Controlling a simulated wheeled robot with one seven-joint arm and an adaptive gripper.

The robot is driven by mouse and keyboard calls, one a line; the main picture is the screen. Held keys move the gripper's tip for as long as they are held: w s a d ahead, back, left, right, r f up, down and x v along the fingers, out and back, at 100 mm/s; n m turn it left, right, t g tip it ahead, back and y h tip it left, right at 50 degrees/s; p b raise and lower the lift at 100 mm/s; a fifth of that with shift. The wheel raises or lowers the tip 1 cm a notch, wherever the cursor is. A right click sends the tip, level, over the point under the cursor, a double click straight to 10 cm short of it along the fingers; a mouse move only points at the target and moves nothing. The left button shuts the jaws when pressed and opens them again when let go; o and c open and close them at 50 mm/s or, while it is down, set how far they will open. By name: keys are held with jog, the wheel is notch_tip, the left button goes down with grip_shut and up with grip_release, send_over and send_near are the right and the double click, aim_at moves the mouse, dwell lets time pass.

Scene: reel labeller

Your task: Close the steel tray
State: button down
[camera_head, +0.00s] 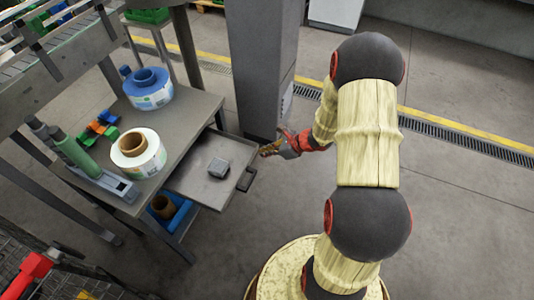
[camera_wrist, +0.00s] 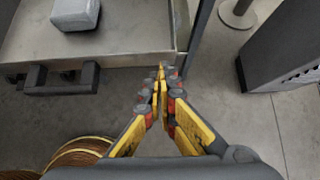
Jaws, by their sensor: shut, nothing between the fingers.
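The steel tray (camera_head: 190,184) is pulled out from under the grey table in the head view, with a small grey block (camera_head: 218,168) lying on it. A dark handle (camera_head: 246,179) sits on its front edge. In the wrist view the tray (camera_wrist: 131,31) spans the upper left, with the block (camera_wrist: 75,14) on it and the dark handle (camera_wrist: 60,88) along its front. My gripper (camera_head: 267,150) is shut and empty, just beyond the tray's front corner. In the wrist view my gripper (camera_wrist: 161,72) points at the tray's right corner; I cannot tell if it touches.
Two label reels, blue (camera_head: 148,88) and white (camera_head: 138,153), stand on the table (camera_head: 185,120). A blue bin (camera_head: 173,215) is below the tray. A grey column (camera_head: 262,60) stands behind my gripper.

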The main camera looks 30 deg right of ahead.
aim_at(208, 135)
jog(key=shift+w+a, duration=0.1)
jog(key=w+a, duration=0.4)
jog(key=w, duration=0.2)
jog(key=w+a, duration=0.5)
jog(key=w, duration=0.2)
jog(key=w+a, duration=0.5)
jog(key=w, duration=0.1)
jog(key=shift+w+a+b, duration=0.1)
jog(key=shift+w+b, duration=0.2)
jog(key=shift+w+r, duration=0.1)
